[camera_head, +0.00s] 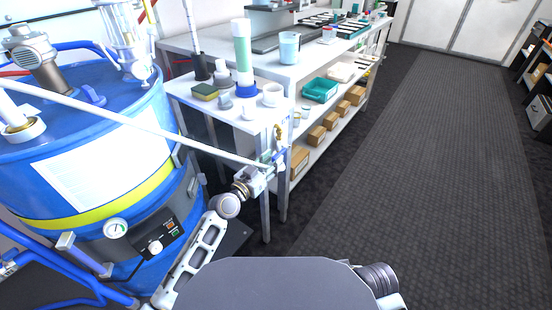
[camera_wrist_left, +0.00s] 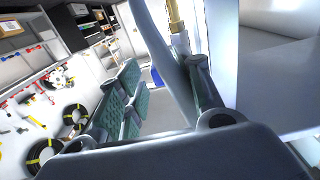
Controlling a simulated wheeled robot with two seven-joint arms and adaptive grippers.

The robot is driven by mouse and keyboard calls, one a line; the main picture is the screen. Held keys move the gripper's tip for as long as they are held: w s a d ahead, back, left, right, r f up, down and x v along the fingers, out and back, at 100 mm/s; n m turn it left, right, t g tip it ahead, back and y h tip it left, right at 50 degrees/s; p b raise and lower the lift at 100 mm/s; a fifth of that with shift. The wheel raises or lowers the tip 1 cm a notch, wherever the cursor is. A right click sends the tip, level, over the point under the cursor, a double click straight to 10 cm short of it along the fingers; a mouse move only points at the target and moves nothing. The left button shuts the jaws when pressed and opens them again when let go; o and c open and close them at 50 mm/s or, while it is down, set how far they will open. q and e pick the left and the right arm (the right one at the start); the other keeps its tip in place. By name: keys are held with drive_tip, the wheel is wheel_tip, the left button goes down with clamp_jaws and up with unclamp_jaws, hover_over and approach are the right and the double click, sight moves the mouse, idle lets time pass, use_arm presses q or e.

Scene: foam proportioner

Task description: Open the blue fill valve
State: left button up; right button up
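My left gripper (camera_head: 272,163) is at the end of the white spout pipe (camera_head: 130,122), in front of the table's near corner. A small blue part (camera_head: 283,154) shows right by its fingertips, with a brass fitting (camera_head: 279,131) just above. I cannot tell for sure whether this blue part is the fill valve's handle, or whether the gripper touches it. In the left wrist view the fingers (camera_wrist_left: 165,90) stand apart; a white pipe with a brass fitting (camera_wrist_left: 175,18) passes close to the right-hand finger. My right gripper is out of view.
A large blue drum (camera_head: 160,105) with a gauge (camera_head: 116,229) and control box stands at the left. The dark floor (camera_head: 420,170) at the right is clear.

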sight(281, 153)
use_arm(q)
drive_tip(key=shift+x, duration=1.35)
drive_tip(key=shift+c, duration=0.2)
clamp_jaws()
